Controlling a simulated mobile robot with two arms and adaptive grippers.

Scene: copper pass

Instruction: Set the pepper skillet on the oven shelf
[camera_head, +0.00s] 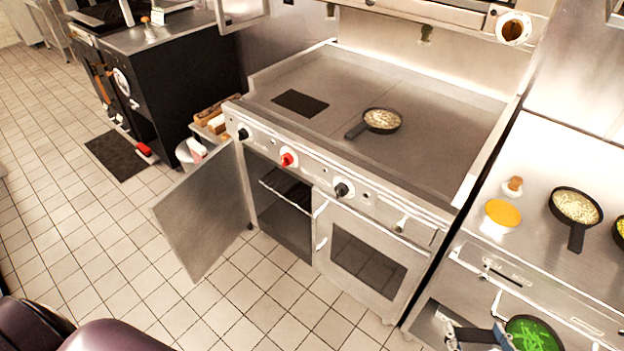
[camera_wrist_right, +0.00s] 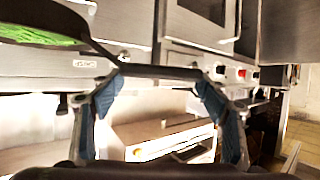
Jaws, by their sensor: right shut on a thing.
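The pepper skillet (camera_head: 534,335), a dark pan with bright green pieces in it, is at the bottom right of the head view. My right gripper (camera_head: 487,337) is shut on its handle, and the pan is held in front of the right-hand counter. In the right wrist view the pan (camera_wrist_right: 40,37) shows at top left, and its handle (camera_wrist_right: 160,71) passes between the fingers of my gripper (camera_wrist_right: 160,82). The oven (camera_head: 375,225) has its left door (camera_head: 205,215) open. A shelf (camera_head: 287,189) shows inside, partly in shadow. My left gripper is not in view.
A skillet (camera_head: 382,121) with pale food sits on the range top (camera_head: 330,85). Another skillet (camera_head: 576,207) and an orange-topped bowl (camera_head: 503,213) stand on the right counter (camera_head: 540,170). The open door juts over the tiled floor (camera_head: 90,240), which is clear in front.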

